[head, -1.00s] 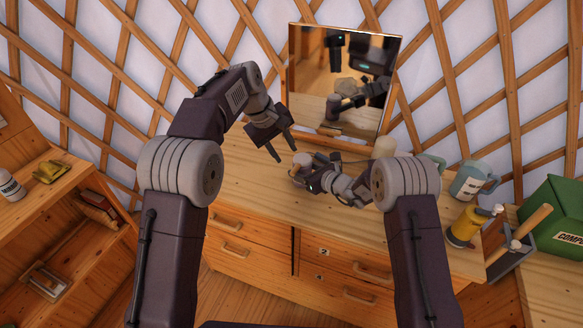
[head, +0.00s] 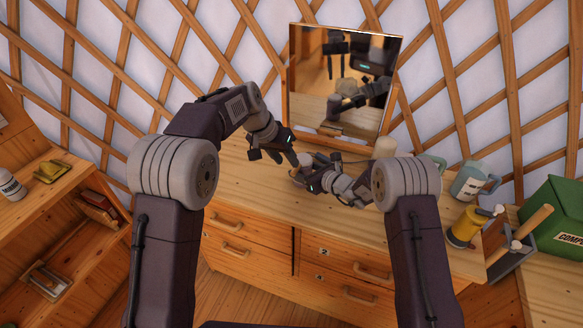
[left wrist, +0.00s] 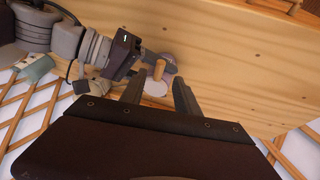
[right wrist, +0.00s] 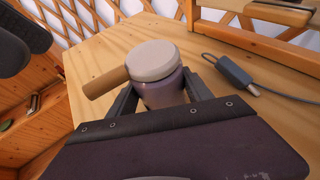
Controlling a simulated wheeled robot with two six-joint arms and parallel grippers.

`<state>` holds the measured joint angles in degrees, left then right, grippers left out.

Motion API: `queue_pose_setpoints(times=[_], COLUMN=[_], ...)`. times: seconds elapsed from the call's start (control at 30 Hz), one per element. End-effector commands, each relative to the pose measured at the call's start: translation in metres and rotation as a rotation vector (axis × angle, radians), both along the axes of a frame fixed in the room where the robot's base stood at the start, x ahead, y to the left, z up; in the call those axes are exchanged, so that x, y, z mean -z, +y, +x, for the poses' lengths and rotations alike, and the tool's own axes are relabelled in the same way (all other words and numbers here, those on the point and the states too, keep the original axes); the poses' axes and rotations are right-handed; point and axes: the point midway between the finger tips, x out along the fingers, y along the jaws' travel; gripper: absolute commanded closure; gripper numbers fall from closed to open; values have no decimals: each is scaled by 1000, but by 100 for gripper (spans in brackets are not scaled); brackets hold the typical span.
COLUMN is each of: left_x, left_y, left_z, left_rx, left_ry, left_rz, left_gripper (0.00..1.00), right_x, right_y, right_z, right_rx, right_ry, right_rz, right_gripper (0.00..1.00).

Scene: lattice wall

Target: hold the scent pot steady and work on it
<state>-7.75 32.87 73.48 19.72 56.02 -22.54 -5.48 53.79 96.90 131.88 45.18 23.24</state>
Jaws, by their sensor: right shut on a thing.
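The scent pot (right wrist: 160,86) is a squat purple jar with a cream lid. A wooden peg-like handle (right wrist: 105,82) sticks out from its side, just under the lid. My right gripper (right wrist: 157,98) is shut on the jar's body, which stands upright on the wooden top. In the left wrist view the pot (left wrist: 154,88) shows between and beyond the fingertips of my left gripper (left wrist: 158,84). The left gripper is open, and nothing is gripped in it. In the head view, my left gripper (head: 291,157) points down close to the pot.
A mirror (head: 340,82) leans at the back of the wooden dresser top (head: 245,185). A grey plug with a cable (right wrist: 232,74) lies beside the pot.

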Motion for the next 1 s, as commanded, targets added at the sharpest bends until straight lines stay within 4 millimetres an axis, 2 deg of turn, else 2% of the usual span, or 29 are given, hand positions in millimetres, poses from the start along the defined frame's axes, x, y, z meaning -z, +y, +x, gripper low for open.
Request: queue_pose_setpoints(times=[0.1, 0.23, 0.4, 0.6, 0.63, 0.73, 0.77, 1.0], left_x=[24, 41, 49, 50, 50, 49, 49, 49], left_y=[-8, -15, -18, -18, -18, -18, -18, -18], left_z=[7, 12, 15, 15, 15, 15, 15, 15], left_rx=[1, 1, 0, 0, 0, 0, 0, 0], left_ry=[3, 1, -1, -1, -1, -1, -1, -1], left_rz=[0, 0, 0, 0, 0, 0, 0, 0], left_gripper=[62, 62, 62, 62, 68, 96, 100, 100], right_x=[-1, -1, -1, 0, 0, -1, -1, -1], right_y=[0, 0, 0, 0, 0, 0, 0, 0], right_z=[0, 0, 0, 0, 0, 0, 0, 0], right_rx=[0, 0, 0, 0, 0, 0, 0, 0], right_ry=[-1, -1, -1, -1, -1, -1, -1, -1], right_rz=[1, 1, 1, 1, 1, 1, 1, 1], right_gripper=[81, 81, 81, 81, 81, 81, 81, 81])
